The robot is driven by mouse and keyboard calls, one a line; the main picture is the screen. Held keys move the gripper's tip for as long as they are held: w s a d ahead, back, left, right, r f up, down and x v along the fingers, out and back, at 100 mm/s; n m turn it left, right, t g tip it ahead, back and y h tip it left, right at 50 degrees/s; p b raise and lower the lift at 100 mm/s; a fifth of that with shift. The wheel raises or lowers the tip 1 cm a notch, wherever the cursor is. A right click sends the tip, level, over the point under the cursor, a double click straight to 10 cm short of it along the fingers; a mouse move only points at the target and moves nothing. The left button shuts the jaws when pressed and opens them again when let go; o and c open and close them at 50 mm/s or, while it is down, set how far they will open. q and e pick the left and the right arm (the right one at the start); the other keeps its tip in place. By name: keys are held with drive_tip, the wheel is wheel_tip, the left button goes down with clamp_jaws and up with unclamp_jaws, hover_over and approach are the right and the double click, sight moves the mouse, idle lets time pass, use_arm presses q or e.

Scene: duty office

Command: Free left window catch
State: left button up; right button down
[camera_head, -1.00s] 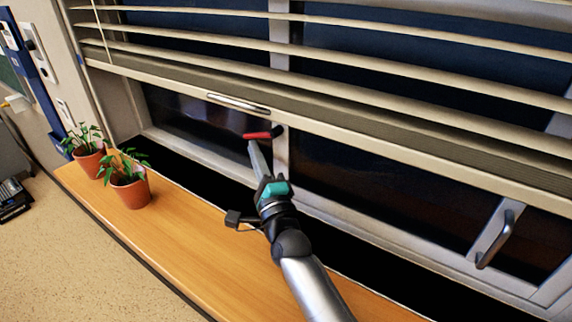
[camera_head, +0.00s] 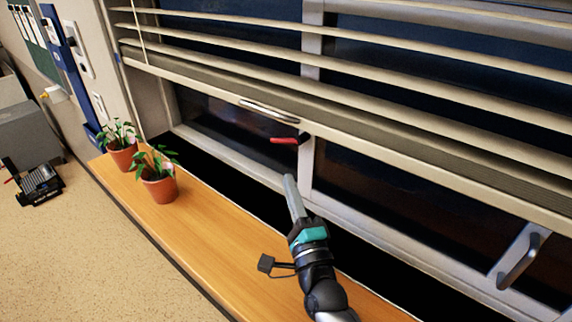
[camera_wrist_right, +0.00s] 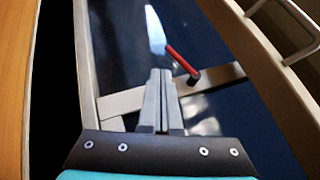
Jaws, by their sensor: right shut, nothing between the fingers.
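The left window catch is a red lever (camera_head: 285,140) with a dark pivot on the upright frame bar. It lies roughly level and points left, just under the blind's bottom rail. In the right wrist view the red catch (camera_wrist_right: 183,60) slants beyond the fingertips, its dark end on the light frame bar. My right gripper (camera_head: 289,178) is shut and empty, a little below the catch and apart from it. Its closed fingers also show in the wrist view (camera_wrist_right: 160,72). My left gripper is not in view.
A half-raised blind (camera_head: 350,130) with a metal handle (camera_head: 269,110) hangs above the catch. Two potted plants (camera_head: 160,188) (camera_head: 122,155) stand on the wooden sill (camera_head: 215,235). Another, grey window handle (camera_head: 518,262) is at the right. The sill between plants and arm is clear.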

drive_tip(key=shift+v, duration=2.25)
